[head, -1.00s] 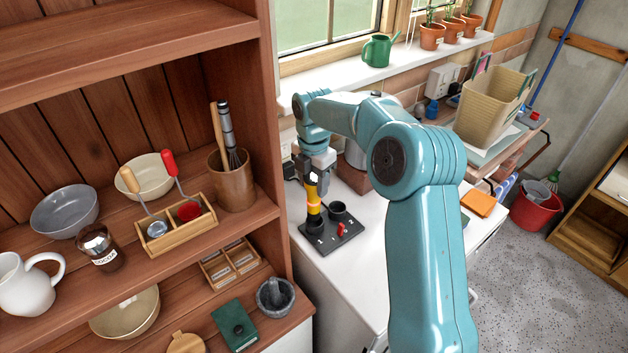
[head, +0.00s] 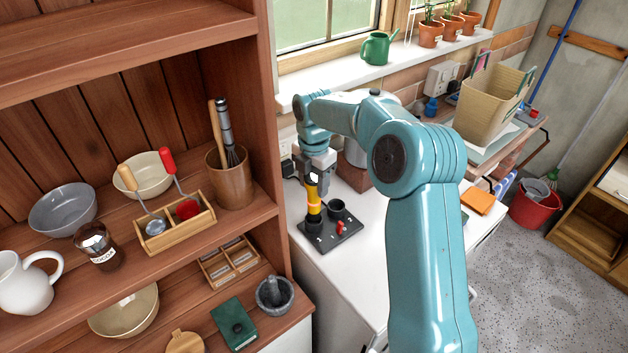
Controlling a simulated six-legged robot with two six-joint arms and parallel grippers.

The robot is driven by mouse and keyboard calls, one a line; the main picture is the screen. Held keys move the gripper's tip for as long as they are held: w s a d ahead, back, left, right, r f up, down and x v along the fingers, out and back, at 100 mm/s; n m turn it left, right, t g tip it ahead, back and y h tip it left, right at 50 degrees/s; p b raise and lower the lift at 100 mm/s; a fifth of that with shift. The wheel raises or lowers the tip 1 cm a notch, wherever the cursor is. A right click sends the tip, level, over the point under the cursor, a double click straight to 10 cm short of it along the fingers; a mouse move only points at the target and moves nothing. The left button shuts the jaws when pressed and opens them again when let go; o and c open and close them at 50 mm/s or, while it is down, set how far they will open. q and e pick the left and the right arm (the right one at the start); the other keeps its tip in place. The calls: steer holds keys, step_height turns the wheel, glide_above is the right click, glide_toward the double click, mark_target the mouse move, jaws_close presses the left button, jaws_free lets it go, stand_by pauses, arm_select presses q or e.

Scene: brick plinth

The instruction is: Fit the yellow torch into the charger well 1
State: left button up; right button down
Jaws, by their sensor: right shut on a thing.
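The yellow torch (head: 314,203) stands upright over the left well of the dark charger (head: 345,241), with its lower end at the well's rim. I cannot tell how deep it sits. The charger lies on the white worktop and has a second, empty-looking well (head: 337,208) to the right and a small red part (head: 340,228) near its front. White marks on the charger are too small to read surely. My right gripper (head: 314,182) is shut on the torch's upper part from above. My left gripper is not in view.
A wooden shelf unit (head: 140,257) with bowls, a utensil pot (head: 231,178) and a mortar (head: 274,295) stands close on the left. A brown box (head: 352,176) is behind the charger. An orange item (head: 478,201) lies to the right. The worktop (head: 345,285) in front is clear.

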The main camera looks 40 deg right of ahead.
steer(key=shift+f+b, duration=1.05)
steer(key=shift+f, duration=0.8)
steer(key=shift+c, duration=1.9)
jaws_free()
step_height(320, 180, up, 16)
steer(key=p, duration=0.1)
steer(key=shift+r, duration=0.15)
steer(key=shift+s, duration=0.1)
